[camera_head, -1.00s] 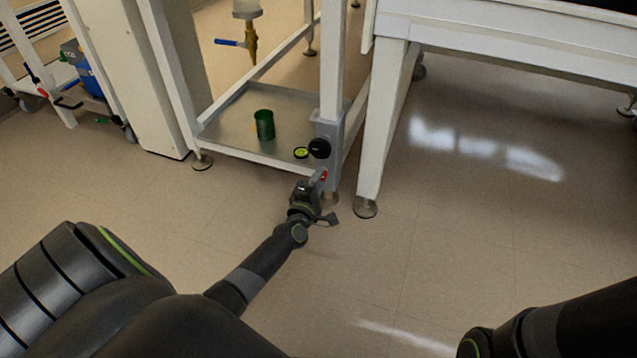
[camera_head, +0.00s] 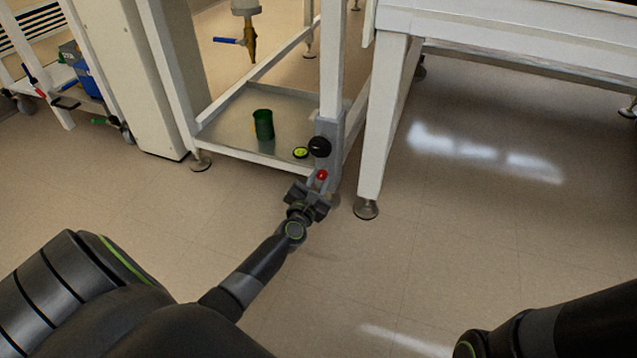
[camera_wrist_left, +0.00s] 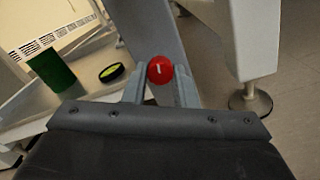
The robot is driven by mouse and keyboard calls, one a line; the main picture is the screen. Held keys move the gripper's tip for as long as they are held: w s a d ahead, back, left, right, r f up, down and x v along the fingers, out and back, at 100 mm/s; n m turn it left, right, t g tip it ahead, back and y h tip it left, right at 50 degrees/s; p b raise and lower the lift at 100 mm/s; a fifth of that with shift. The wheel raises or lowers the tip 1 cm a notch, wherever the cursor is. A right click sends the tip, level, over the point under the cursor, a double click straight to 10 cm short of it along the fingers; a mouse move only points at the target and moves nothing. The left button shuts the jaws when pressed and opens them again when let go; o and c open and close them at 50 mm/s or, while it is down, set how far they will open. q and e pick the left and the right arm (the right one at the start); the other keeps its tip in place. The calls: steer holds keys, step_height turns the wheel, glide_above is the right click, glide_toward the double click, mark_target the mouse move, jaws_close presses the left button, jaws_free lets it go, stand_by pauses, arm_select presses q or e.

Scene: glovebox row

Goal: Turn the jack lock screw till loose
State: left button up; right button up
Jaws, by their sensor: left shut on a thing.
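The jack lock screw has a round red head with a pale line on it; it shows in the head view (camera_head: 321,175) on the lower part of a grey jack housing (camera_head: 326,143) on the white frame leg. A black knob (camera_head: 319,147) sits above it on the same housing. My left gripper (camera_head: 317,184) is at the red screw. In the left wrist view the gripper's two fingers (camera_wrist_left: 160,84) are shut on the red screw head (camera_wrist_left: 160,69), one on each side. The pale line stands roughly upright there. My right gripper is not in view; only part of that arm shows at the lower right.
A green cup (camera_head: 263,124) and a black and yellow-green disc (camera_head: 300,152) are on the low metal shelf (camera_head: 222,128). A white table leg with a round foot (camera_head: 366,208) stands just right of the jack. The floor in front is clear.

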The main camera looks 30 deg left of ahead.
arm_select(q)
steer(key=shift+n, duration=1.2)
steer(key=o, duration=1)
